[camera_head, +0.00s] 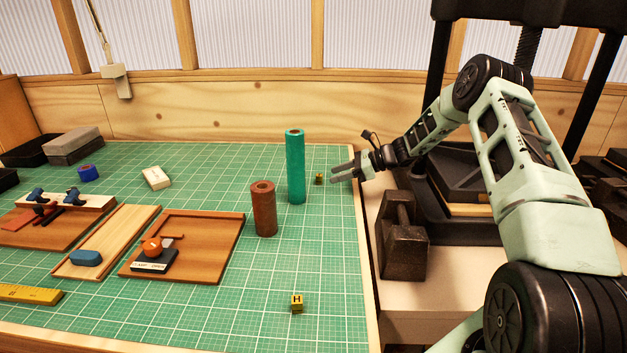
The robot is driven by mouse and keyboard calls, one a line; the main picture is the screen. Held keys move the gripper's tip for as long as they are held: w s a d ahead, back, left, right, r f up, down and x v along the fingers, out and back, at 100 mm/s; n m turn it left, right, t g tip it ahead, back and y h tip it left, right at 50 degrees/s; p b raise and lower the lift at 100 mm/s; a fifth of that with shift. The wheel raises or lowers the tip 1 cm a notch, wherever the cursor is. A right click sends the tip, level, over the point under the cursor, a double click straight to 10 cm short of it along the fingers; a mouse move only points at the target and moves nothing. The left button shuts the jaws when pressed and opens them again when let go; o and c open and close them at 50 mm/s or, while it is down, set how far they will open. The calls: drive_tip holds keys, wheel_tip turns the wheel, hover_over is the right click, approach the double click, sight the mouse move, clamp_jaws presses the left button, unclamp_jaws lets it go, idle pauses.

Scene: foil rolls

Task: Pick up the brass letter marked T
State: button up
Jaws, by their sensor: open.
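A small brass block (319,179) stands on the green cutting mat (330,240), right of the teal roll; its letter is too small to read. A second brass block (297,303) near the front of the mat shows the letter H. I cannot make out a T on either block. My gripper (333,173) reaches in from the right over the mat's right edge. Its fingers are apart and empty, pointing left, with the tips close to the far brass block. I cannot tell how high they are above the mat.
An upright teal roll (295,166) and brown roll (264,209) stand left of the far block. A wooden tray (225,253) lies farther left. A dark iron weight (402,240) stands right of the mat. The mat around the H block is clear.

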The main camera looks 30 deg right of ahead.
sight(319, 175)
drive_tip(key=shift+w+d+m, duration=0.25)
drive_tip(key=shift+d+m, duration=0.05)
drive_tip(key=shift+d, duration=0.1)
drive_tip(key=shift+w+a+f+t, duration=0.15)
drive_tip(key=shift+w+a+t, duration=0.05)
drive_tip(key=shift+w+t, duration=0.1)
drive_tip(key=p+x, duration=0.3)
drive_tip(key=x, duration=0.3)
drive_tip(key=shift+w, duration=0.35)
drive_tip(key=shift+a, duration=0.1)
clamp_jaws()
